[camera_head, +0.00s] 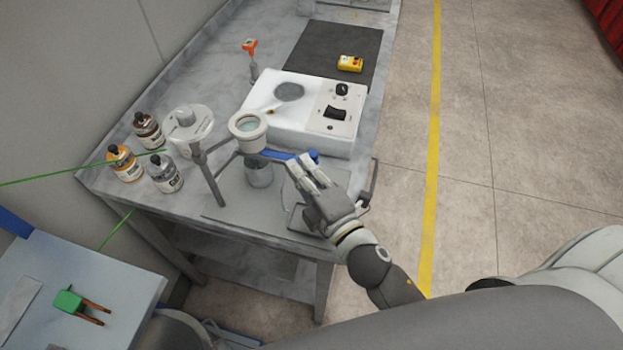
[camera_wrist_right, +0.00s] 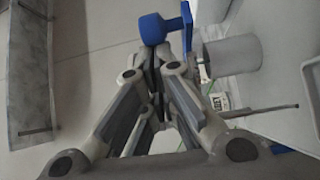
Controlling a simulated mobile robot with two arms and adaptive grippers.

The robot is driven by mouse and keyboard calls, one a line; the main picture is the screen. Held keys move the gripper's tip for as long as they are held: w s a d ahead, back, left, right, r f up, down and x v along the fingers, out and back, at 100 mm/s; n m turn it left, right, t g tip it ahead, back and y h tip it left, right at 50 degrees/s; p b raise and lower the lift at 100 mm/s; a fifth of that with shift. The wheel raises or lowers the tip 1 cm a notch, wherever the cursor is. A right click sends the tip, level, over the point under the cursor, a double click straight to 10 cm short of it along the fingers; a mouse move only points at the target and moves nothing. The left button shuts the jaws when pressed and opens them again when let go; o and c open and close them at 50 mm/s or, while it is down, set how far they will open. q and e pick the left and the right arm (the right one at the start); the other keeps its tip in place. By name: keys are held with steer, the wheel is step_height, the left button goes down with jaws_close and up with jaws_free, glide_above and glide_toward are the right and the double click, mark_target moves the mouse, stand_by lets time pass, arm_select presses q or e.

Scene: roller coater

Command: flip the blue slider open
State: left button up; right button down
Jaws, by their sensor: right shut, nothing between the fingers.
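The blue slider (camera_head: 278,155) is a flat blue bar under the round funnel cup (camera_head: 248,130), with a blue knob (camera_head: 314,154) at its right end. In the right wrist view the knob (camera_wrist_right: 152,28) and the bar (camera_wrist_right: 187,28) are just beyond my fingertips. My right gripper (camera_head: 304,164) is shut and empty, its fingertips close beside the knob end of the slider. I cannot tell whether they touch it. My left gripper is out of view.
A metal cup (camera_head: 259,175) stands under the funnel, and it also shows in the right wrist view (camera_wrist_right: 235,56). A white control box (camera_head: 285,121) is behind.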

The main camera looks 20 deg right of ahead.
steer(key=v, duration=1.2)
stand_by(0.6)
